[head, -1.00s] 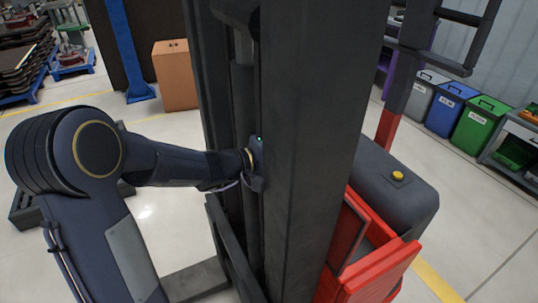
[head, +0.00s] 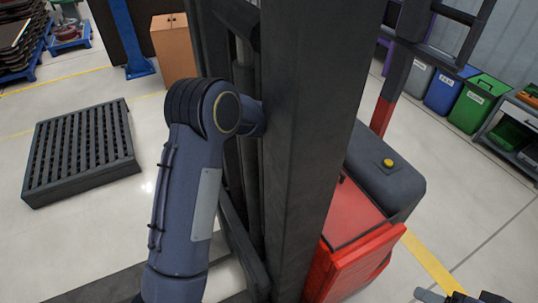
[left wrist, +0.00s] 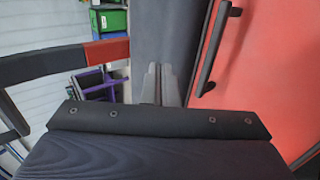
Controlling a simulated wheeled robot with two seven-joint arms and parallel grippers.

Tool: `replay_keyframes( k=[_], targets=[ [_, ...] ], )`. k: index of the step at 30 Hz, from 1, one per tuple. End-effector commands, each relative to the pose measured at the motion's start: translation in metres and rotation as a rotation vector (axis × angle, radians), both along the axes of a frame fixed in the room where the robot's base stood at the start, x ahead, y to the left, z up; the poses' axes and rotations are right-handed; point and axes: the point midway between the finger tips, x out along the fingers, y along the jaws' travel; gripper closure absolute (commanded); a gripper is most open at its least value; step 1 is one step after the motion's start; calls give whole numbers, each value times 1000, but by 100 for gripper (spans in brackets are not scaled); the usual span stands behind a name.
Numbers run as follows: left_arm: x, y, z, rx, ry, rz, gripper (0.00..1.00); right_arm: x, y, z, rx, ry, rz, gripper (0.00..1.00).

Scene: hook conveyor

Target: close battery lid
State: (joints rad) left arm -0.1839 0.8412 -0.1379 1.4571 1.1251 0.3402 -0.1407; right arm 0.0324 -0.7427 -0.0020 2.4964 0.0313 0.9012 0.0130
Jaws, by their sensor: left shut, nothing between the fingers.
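The forklift's red battery housing, with a flat red panel (head: 352,212) that looks like the lid, stands right of the dark mast. A second red panel (head: 352,262) lies below it, past a dark seam; I cannot tell whether the lid is fully down. The mast hides part of both. In the left wrist view a red panel (left wrist: 265,75) with a black bar handle (left wrist: 215,50) fills the right side. My left gripper (left wrist: 160,82) is shut and empty, left of that handle; the mast hides it in the head view. Part of my right arm shows at the bottom right edge.
The dark mast (head: 312,130) stands beside my left arm. A grey rear body with a yellow button (head: 388,163) adjoins the red housing. A black slatted pallet (head: 80,150) lies at left. Bins (head: 478,100) stand at back right.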

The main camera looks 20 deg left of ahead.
Motion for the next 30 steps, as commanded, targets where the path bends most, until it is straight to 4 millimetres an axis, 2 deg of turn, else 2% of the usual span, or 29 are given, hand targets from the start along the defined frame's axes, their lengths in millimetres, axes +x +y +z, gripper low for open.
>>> replay_keyframes(
  k=[1, 3, 12, 18, 30],
  targets=[
    [5, -5, -13, 0, 0, -2, 100, 0, 0, -10, 0, 0, 0, 35],
    [10, -10, -21, -1, 0, -2, 100, 0, 0, -16, 0, 0, 0, 35],
    [26, -24, -49, -1, 0, -1, 100, 0, 0, -35, 0, 0, 0, 35],
    [30, -27, -57, -1, 0, -1, 100, 0, 0, -41, 0, 0, 0, 35],
    [31, -28, -60, -1, 0, -1, 100, 0, 0, -42, 0, 0, 0, 35]
  ],
)
